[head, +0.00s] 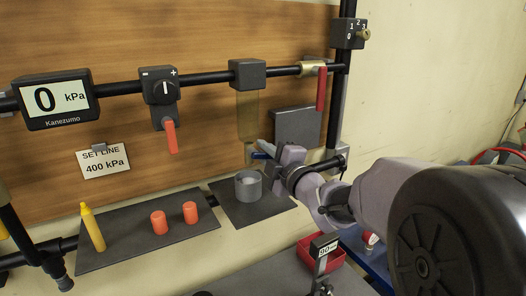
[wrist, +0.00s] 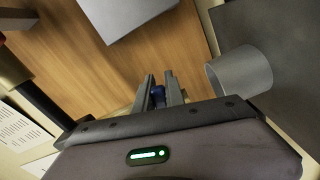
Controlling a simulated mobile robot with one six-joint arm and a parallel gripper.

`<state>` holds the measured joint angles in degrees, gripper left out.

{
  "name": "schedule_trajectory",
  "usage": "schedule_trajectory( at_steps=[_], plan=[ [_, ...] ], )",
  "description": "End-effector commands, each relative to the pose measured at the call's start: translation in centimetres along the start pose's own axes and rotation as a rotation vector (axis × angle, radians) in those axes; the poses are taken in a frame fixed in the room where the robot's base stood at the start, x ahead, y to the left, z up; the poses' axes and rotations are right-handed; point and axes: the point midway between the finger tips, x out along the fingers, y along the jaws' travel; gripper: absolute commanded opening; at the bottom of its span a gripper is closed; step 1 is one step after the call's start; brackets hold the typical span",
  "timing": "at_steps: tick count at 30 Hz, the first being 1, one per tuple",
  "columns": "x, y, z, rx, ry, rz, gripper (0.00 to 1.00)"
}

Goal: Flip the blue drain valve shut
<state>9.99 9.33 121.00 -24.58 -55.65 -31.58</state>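The blue drain valve handle (head: 261,155) shows in the head view low on the panel, at the left of my gripper (head: 270,151), which partly hides it. In the wrist view, a small dark blue part (wrist: 158,95) of the valve lies between the two fingers of my gripper (wrist: 160,80). The fingers stand a little apart, with wood showing between their tips. The blue part nearly fills the gap; I cannot tell whether both fingers press on it.
A grey cup (head: 248,185) stands on a dark mat just below the gripper; it is close at the right in the wrist view (wrist: 240,80). A grey box (head: 297,128) is behind. Red handles hang from the pipe above. A red bin (head: 322,252) lies in front.

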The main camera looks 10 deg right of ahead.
Motion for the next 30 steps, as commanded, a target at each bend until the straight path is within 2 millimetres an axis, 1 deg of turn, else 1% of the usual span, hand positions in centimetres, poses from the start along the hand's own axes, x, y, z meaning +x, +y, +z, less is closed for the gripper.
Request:
schedule_trajectory(
  at_steps=[5, 8, 12, 16, 21, 22, 23, 24, 25, 30],
  plan=[
    [0.0, -0.2, 0.1, -0.028, 0.001, 0.001, 0.00],
    [0.0, -0.1, 0.1, -0.131, 0.002, 0.004, 0.00],
    [0.0, 0.5, 0.0, -0.251, 0.001, 0.002, 0.00],
    [0.0, 0.9, -0.1, -0.276, 0.000, 0.000, 0.00],
    [0.0, 1.0, -0.1, -0.274, 0.000, -0.001, 0.00],
    [0.0, 1.0, -0.1, -0.274, 0.000, -0.001, 0.19],
    [0.0, 1.0, -0.1, -0.274, 0.000, -0.001, 0.24],
    [0.0, 1.0, -0.1, -0.274, 0.000, -0.001, 0.32],
    [0.0, 1.0, -0.1, -0.274, 0.000, -0.001, 0.36],
    [0.0, 1.0, -0.1, -0.273, 0.000, 0.000, 0.36]
  ],
)
